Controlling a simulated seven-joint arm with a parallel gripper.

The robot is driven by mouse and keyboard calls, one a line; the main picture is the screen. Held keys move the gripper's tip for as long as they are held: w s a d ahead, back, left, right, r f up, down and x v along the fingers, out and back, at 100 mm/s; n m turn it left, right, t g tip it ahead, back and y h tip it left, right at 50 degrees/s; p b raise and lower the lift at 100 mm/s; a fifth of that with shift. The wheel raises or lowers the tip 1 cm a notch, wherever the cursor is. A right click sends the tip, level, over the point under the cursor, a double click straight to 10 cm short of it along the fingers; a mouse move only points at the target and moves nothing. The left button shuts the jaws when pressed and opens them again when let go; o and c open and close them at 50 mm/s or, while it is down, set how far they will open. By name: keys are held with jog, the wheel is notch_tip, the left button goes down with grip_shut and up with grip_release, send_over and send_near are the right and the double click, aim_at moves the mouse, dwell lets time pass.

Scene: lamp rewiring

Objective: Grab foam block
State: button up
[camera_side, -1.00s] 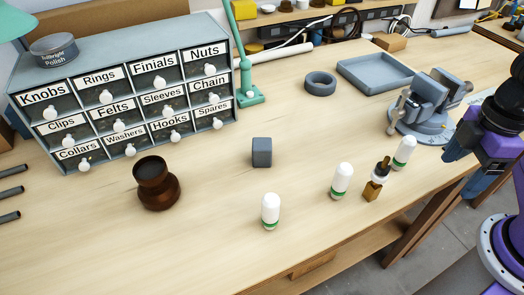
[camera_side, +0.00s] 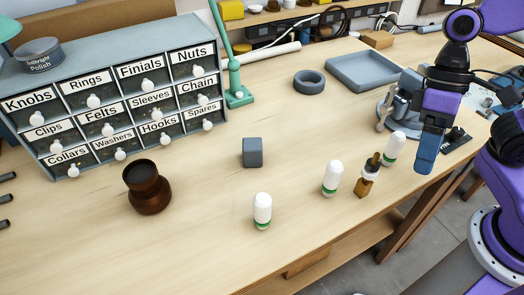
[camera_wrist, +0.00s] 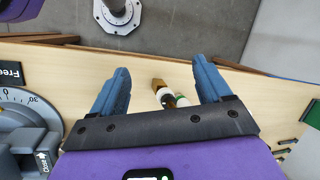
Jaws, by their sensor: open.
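The foam block appears to be the small grey-blue block (camera_side: 252,153) standing alone in the middle of the wooden table in the side view. It does not show in the wrist view. My gripper (camera_side: 426,165) has blue fingers pointing down at the table's right side, in front of the vise and well to the right of the block. In the wrist view my gripper (camera_wrist: 160,68) has its two fingers spread apart with nothing held between them.
White bottles (camera_side: 331,178) and an amber dropper bottle (camera_side: 367,177) stand between block and gripper. A brown pot (camera_side: 146,187) and drawer cabinet (camera_side: 120,95) are left. A vise (camera_side: 398,112), grey ring (camera_side: 309,82) and tray (camera_side: 374,72) lie behind. Table around the block is clear.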

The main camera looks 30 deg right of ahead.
aim_at(245, 149)
jog(key=w+a+r+m+t+y, duration=0.1)
jog(key=w+a+m+t+y, duration=0.1)
jog(key=w+a+m+y, duration=0.6)
jog(key=w+a+m+t+y, duration=0.1)
jog(key=w+a+m+t, duration=0.15)
jog(key=w+m, duration=0.65)
jog(key=w+d+m+t+y, duration=0.15)
jog(key=m+t, duration=0.35)
jog(key=m, duration=0.5)
notch_tip(245, 149, down, 8)
jog(key=w+r, duration=0.1)
jog(key=shift+m+h, duration=0.25)
jog(key=shift+m, duration=0.15)
jog(key=shift+d+f+x, duration=0.1)
jog(key=shift+f+x, duration=0.05)
jog(key=shift+x, duration=2.7)
jog(key=shift+d+f+x, duration=0.1)
jog(key=shift+f+x, duration=0.05)
jog(key=shift+x, duration=2.7)
jog(key=shift+f+x, duration=0.1)
jog(key=shift+x, duration=2.7)
jog(key=c, duration=1)
